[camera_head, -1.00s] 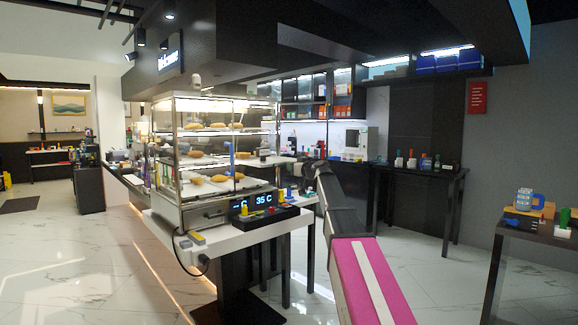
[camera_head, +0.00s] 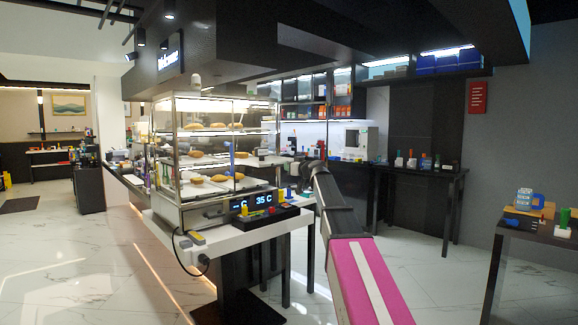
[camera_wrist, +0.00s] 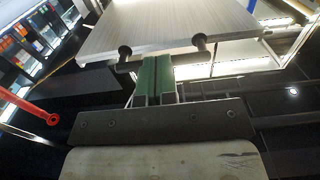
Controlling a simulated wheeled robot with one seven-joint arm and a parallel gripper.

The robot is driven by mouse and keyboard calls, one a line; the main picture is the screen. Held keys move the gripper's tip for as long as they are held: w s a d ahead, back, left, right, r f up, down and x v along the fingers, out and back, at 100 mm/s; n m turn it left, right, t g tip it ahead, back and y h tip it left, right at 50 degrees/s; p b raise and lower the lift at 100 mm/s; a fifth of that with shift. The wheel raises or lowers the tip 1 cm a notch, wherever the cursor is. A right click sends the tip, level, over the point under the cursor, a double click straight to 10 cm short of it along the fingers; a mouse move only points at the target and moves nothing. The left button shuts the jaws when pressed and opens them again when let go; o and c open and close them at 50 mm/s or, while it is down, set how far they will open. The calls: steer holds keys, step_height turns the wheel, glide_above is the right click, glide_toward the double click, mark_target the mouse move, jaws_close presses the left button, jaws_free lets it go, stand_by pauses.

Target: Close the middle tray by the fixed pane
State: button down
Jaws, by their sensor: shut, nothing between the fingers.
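The glass display case (camera_head: 212,150) holds several tiers of trays with bread-like items. At mid height a pale tray (camera_head: 262,160) appears to stick out from the case's right side. In the wrist view a ribbed metallic tray (camera_wrist: 165,25) fills the upper middle, with a bar handle on two dark round posts (camera_wrist: 125,51) along its near edge. My gripper (camera_wrist: 156,62) has its green fingers together and empty, at the handle bar between the posts. I cannot tell whether they touch it.
A white counter (camera_head: 225,237) carries the case, a black control box with a lit display (camera_head: 258,203) and small items. A black side table (camera_head: 420,170) stands at the back right. A red bar (camera_wrist: 30,108) shows at left in the wrist view. Open floor lies at right.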

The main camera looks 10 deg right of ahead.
steer(key=shift+w+a, duration=0.1)
steer(key=shift+x, duration=10.45)
steer(key=shift+w+a, duration=0.1)
steer(key=shift+x, duration=1.35)
steer(key=shift+v, duration=4.6)
steer(key=shift+f, duration=0.1)
